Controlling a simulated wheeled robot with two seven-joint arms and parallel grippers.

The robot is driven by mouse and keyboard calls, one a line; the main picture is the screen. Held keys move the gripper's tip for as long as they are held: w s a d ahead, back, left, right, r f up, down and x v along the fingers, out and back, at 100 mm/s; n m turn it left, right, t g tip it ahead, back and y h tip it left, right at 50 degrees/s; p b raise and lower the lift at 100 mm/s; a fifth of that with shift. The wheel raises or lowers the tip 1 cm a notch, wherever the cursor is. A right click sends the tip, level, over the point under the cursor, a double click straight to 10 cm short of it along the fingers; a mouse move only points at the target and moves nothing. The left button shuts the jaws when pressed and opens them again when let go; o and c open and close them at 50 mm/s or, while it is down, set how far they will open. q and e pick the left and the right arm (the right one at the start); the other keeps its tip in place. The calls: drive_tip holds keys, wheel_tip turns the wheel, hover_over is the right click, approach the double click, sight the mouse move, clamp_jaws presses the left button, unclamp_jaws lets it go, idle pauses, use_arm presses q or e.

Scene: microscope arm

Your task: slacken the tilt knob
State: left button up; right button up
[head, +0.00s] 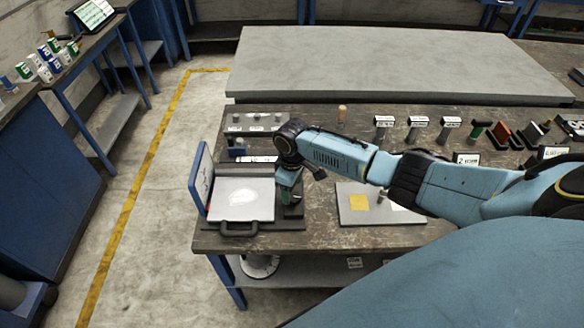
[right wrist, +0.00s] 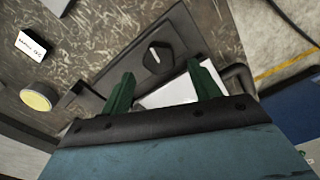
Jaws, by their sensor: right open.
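My right gripper (head: 290,197) reaches down at the right side of a device with a white plate (head: 240,198), a blue upright panel (head: 200,180) and a front handle. The right wrist view shows its two green fingers (right wrist: 162,88) apart, with no object held between them. A black knob (right wrist: 157,57) with a light mark sits on a dark base just beyond the fingertips, apart from them. It looks like the tilt knob, but I see no label on it. The arm and gripper hide it in the head view. My left gripper is not in view.
Labelled stands (head: 417,124) and a holder with small parts (head: 252,122) stand behind. A large grey table (head: 400,65) is at the back. Floor is clear on the left.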

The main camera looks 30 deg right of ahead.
sight(292, 196)
wheel_tip(292, 196, up, 10)
drive_tip(key=shift+r, duration=0.15)
idle(0.6)
